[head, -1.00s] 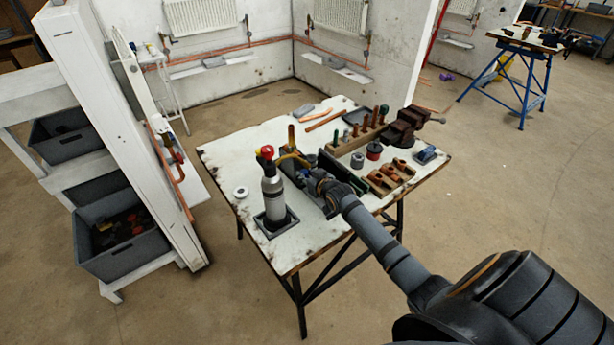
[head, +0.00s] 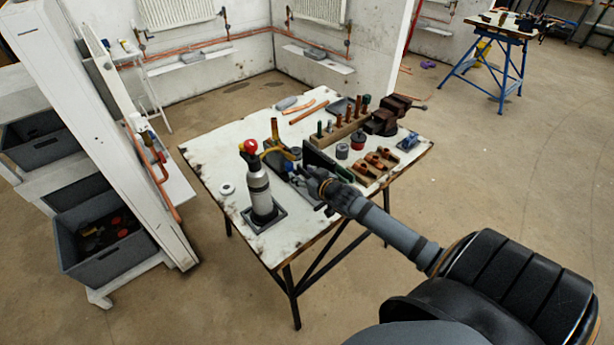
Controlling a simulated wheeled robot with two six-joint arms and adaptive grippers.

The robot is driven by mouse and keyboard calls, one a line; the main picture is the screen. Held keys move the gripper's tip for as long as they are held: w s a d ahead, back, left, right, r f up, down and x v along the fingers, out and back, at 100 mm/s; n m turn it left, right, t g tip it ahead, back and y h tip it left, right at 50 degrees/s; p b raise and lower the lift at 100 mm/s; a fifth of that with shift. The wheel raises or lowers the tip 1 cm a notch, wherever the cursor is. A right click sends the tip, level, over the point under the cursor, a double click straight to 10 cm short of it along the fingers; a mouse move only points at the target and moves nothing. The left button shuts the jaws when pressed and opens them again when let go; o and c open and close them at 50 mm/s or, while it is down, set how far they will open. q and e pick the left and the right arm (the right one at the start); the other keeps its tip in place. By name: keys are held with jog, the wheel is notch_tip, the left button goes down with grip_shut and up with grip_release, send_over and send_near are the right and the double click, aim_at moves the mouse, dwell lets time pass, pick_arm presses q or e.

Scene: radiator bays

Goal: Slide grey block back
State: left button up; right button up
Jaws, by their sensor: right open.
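Three small grey blocks show in the head view. One grey block (head: 192,56) lies on the left wall ledge under a radiator. A second grey block (head: 316,54) lies on the right wall ledge. A grey rounded piece (head: 286,103) lies at the back of the worktable (head: 217,170). I cannot tell which one the task means. My right gripper (head: 316,186) is open over the middle of the table, beside a dark upright panel, and apart from all three. Its fingertips are small and dark against dark items. My left gripper is not in view.
A gas bottle with a red knob (head: 258,188) stands in a tray left of my right gripper. A wooden rack (head: 340,133), a vise (head: 385,122) and copper fittings (head: 375,163) crowd the right side. A white partition (head: 105,140) stands left.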

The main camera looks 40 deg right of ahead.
jog(key=shift+v, duration=1.45)
